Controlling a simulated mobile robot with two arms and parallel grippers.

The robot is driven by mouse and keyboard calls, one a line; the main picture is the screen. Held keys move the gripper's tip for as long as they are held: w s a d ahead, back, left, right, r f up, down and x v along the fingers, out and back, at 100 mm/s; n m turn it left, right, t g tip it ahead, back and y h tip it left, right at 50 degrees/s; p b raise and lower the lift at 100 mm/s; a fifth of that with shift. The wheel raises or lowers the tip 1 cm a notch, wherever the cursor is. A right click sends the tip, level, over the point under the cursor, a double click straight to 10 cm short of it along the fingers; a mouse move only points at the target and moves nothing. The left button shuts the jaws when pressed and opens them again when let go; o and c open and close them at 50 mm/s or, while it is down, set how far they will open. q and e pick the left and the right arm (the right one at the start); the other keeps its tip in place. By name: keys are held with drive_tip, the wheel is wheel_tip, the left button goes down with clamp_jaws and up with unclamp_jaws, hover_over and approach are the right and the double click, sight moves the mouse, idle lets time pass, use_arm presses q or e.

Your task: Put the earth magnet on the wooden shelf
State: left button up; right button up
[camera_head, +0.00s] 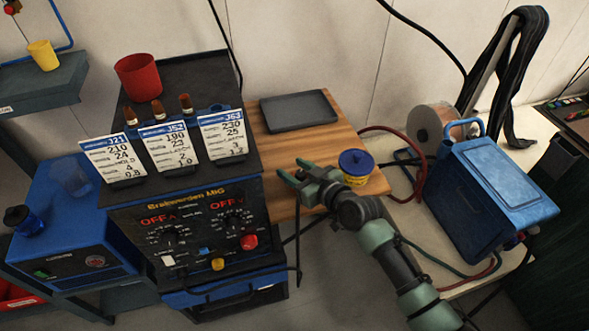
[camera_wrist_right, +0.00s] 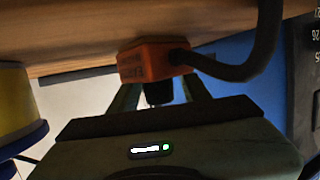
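The earth magnet (camera_wrist_right: 150,63) is an orange block with a thick black cable, seen in the right wrist view at my right fingertips. A narrow dark part of it sits between the two fingers, with gaps on both sides. The wooden shelf (camera_head: 262,153) is beside the welder; its wood (camera_wrist_right: 75,35) fills the top of the wrist view, right by the magnet. Whether they touch is unclear. My right gripper (camera_head: 294,170) is over the shelf's front left part, fingers apart. The magnet is hidden in the head view. My left gripper is not in view.
A dark tray (camera_head: 298,109) lies at the shelf's back. A yellow tin with a blue lid (camera_head: 356,165) stands right of my gripper. The welder (camera_head: 200,235) with price-like cards is close on the left. A blue case (camera_head: 490,195) and wire spool (camera_head: 432,124) stand right.

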drive_tip(key=shift+r, duration=0.2)
drive_tip(key=v, duration=1.2)
drive_tip(key=shift+f, duration=0.1)
